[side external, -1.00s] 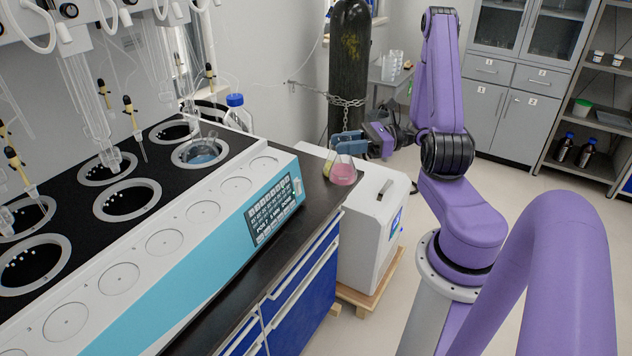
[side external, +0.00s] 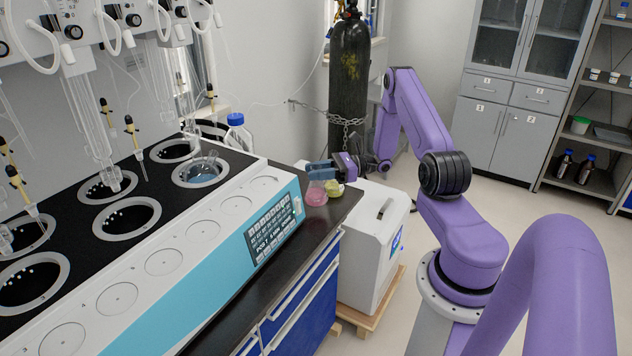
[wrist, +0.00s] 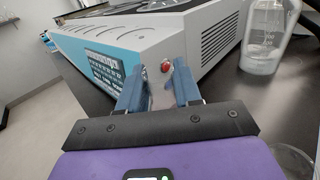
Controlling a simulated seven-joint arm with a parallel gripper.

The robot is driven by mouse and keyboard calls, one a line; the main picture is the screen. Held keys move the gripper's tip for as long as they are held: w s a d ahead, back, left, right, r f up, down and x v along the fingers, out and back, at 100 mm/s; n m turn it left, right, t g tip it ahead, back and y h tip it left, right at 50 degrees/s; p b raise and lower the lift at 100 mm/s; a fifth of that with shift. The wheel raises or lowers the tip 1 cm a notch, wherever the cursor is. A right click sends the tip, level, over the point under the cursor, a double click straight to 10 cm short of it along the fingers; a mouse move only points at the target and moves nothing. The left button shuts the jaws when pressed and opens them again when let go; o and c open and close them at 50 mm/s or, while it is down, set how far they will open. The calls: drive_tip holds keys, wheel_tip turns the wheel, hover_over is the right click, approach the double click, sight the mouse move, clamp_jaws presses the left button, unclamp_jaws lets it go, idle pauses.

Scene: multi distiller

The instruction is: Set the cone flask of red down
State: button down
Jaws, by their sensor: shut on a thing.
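The cone flask of red (side external: 316,195), clear glass with pink-red liquid in its base, is upright at the counter's far end in the side view. My gripper (side external: 321,172) is shut on its upper part. I cannot tell whether the flask's base touches the counter or hangs just above it. In the wrist view my gripper (wrist: 159,90) has its blue fingers a neck's width apart, with faint clear glass between them. The red liquid is hidden there.
A flask of yellow-green liquid (side external: 335,188) stands close on the right of the red one. The distiller (side external: 255,205) stands to the left. A clear bottle (wrist: 266,38) is at the right in the wrist view. The black counter (side external: 285,243) is bare in front.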

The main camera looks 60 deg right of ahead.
sight(316, 181)
drive_tip(key=shift+w+d+f, duration=0.1)
drive_tip(key=shift+w+f, duration=0.1)
drive_tip(key=shift+f, duration=1.6)
drive_tip(key=shift+f, duration=0.1)
drive_tip(key=c, duration=0.8)
unclamp_jaws()
drive_tip(key=shift+s+d, duration=0.15)
drive_tip(key=shift+d, duration=0.05)
drive_tip(key=v, duration=1.1)
drive_tip(key=shift+s+d, duration=0.15)
drive_tip(key=shift+s, duration=0.05)
